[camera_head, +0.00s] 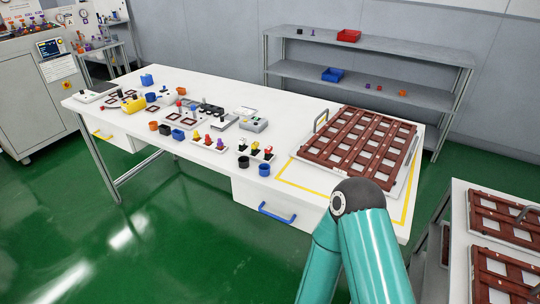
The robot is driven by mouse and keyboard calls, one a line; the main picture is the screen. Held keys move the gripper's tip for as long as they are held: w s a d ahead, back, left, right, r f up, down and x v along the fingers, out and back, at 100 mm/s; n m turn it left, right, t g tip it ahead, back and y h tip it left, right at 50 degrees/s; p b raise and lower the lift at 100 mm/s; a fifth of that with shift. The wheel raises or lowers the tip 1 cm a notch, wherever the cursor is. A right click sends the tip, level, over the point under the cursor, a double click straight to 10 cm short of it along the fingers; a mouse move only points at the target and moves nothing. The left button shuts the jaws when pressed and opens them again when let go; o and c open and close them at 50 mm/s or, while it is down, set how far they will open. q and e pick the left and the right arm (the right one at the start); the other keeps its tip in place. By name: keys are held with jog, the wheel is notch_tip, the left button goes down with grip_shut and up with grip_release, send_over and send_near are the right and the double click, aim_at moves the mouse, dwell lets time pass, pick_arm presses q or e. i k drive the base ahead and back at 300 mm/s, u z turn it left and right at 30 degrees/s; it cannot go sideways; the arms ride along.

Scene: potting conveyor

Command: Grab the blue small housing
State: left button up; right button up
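Several blue pieces lie on the white table (240,95). A small round blue piece (264,170) stands at the front edge, right of a black round piece (243,162). A blocky blue piece (178,135) sits near the front edge further left. Another blue block (147,80) stands at the back left, with a small blue piece (151,97) in front of it. I cannot tell from this view which one is the small housing. Neither of my grippers is in view; only a teal arm of mine shows at the bottom right.
A brown grid tray (358,150) lies on the table's right end inside a yellow outline. Small coloured parts and fixtures crowd the table's left and middle. A grey shelf (370,82) with a red bin (348,35) and a blue bin (332,74) stands behind.

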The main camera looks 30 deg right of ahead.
aim_at(264, 168)
jog(key=z, duration=0.1)
jog(key=i, duration=1)
jog(key=k, duration=0.95)
jog(key=z, duration=0.2)
jog(key=i, duration=0.95)
jog(key=u, duration=0.1)
